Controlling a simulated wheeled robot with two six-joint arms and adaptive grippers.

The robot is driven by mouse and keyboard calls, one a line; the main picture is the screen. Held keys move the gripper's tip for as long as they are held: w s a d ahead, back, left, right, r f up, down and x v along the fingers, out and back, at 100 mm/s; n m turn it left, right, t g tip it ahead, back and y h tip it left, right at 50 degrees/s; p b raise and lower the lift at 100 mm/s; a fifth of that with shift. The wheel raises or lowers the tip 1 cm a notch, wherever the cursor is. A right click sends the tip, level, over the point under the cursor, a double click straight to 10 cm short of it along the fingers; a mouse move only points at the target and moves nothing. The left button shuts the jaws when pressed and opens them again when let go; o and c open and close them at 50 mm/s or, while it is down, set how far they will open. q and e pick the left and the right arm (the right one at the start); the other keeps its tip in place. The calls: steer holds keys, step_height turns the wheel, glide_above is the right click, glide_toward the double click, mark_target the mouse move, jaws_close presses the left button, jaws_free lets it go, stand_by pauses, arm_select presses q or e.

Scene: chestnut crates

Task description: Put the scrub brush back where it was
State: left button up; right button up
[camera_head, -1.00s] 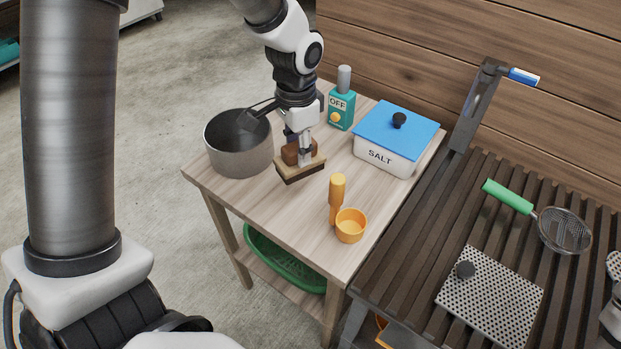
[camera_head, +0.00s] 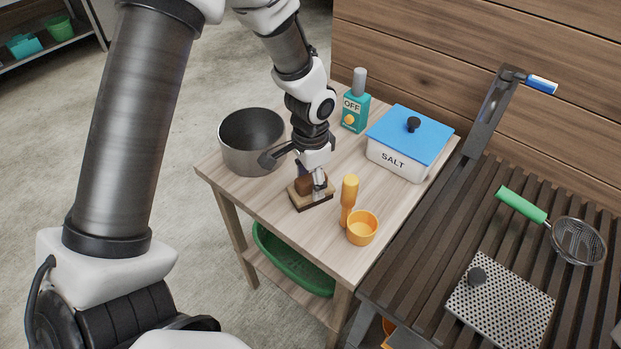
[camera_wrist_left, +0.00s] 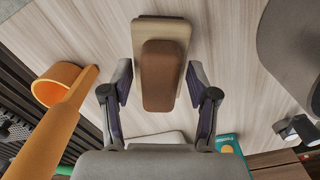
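The scrub brush has a brown handle block on a pale wooden base with dark bristles (camera_head: 311,201). It sits on the small wooden table (camera_head: 290,228), between the pot and the orange utensil, and appears to rest on the tabletop. In the left wrist view the brush (camera_wrist_left: 162,75) lies between the fingers. My left gripper (camera_head: 311,181) points down over it. Its fingers stand on both sides of the handle with narrow gaps, so it looks open around the brush. My right gripper is not in view.
A slatted bench (camera_head: 430,250) at right holds a strainer (camera_head: 578,240) and perforated plate (camera_head: 500,305).

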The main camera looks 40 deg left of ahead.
arm_select(q)
step_height(320, 180, up, 12)
steer(key=shift+r+p, duration=0.2)
steer(key=shift+p, duration=0.15)
